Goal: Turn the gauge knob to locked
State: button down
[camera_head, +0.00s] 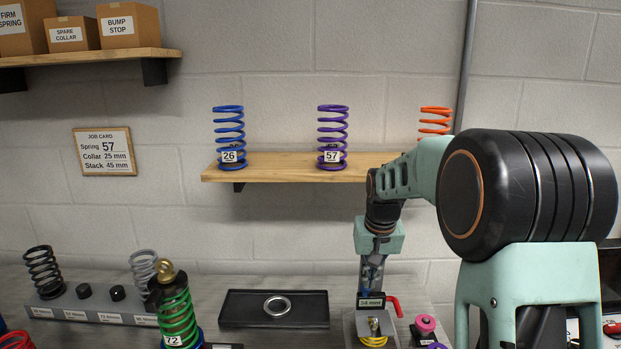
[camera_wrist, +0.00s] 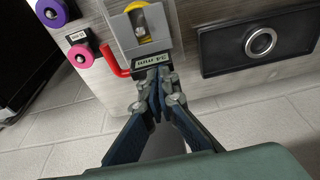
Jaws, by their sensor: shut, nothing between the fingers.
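A small gauge label reading "54 mm" (camera_head: 371,302) stands on a grey fixture (camera_head: 350,325) at the front of the bench, and the label also shows in the wrist view (camera_wrist: 151,60). A bent red handle (camera_head: 394,306) sticks out beside it; it also shows in the wrist view (camera_wrist: 117,66). I cannot tell for certain which part is the gauge knob or its setting. My gripper (camera_head: 371,286) is just above the label, pointing down. In the wrist view its fingertips (camera_wrist: 157,76) are together and empty, overlapping the label's edge; contact is unclear.
A pink knob-like piece (camera_head: 426,323) stands right of the fixture. A black tray (camera_head: 240,309) with a metal ring (camera_head: 277,306) lies to the left, near a green spring (camera_head: 176,320). A wall shelf (camera_head: 270,168) holds springs behind my arm.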

aim_at(365, 291)
jog(key=shift+w+p+v, duration=0.25)
jog(key=shift+p+v, duration=0.2)
jog(key=shift+v, duration=0.6)
jog(key=shift+r, duration=0.1)
jog(key=shift+s+b+x, duration=0.25)
jog(key=shift+b+x, duration=0.2)
jog(key=shift+x, duration=0.55)
jog(key=shift+s+b+x, duration=0.25)
jog(key=shift+b+x, duration=0.15)
jog(key=shift+x, duration=0.6)
jog(key=shift+s+b+x, duration=0.25)
jog(key=shift+b+x, duration=0.2)
jog(key=shift+x, duration=0.6)
jog(key=shift+w+r, duration=0.1)
jog(key=shift+w, duration=0.4)
jog(key=shift+s, duration=0.1)
